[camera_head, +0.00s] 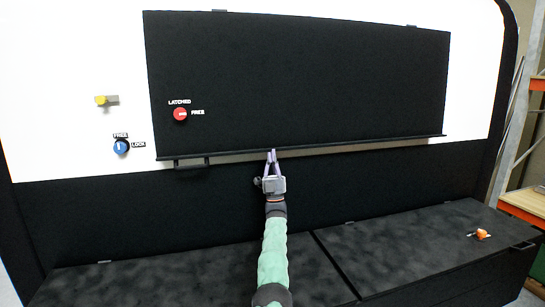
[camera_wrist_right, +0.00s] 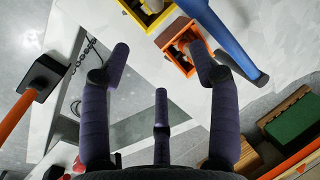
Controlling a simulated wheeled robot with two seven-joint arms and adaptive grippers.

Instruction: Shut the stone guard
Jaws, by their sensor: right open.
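The stone guard (camera_head: 300,85) is a wide black panel on the white front wall in the head view. Its lower edge stands over a thin pale strip. A red knob (camera_head: 181,114) on it sits between the words LATCHED and FREE; its white mark seems to lie sideways. My left gripper (camera_head: 272,155) is at the guard's lower edge, near its middle. Its purple fingers point up close together; whether they touch the edge or are fully shut is unclear. My right gripper (camera_wrist_right: 160,70) is open and empty in the right wrist view.
Left of the guard are a blue knob (camera_head: 121,147) marked FREE and LOCK and a yellow catch (camera_head: 103,100). A dark handle (camera_head: 192,162) sits below. A black chest (camera_head: 400,245) lies in front, with an orange item (camera_head: 482,234). An orange tray (camera_wrist_right: 180,50) is near my right fingers.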

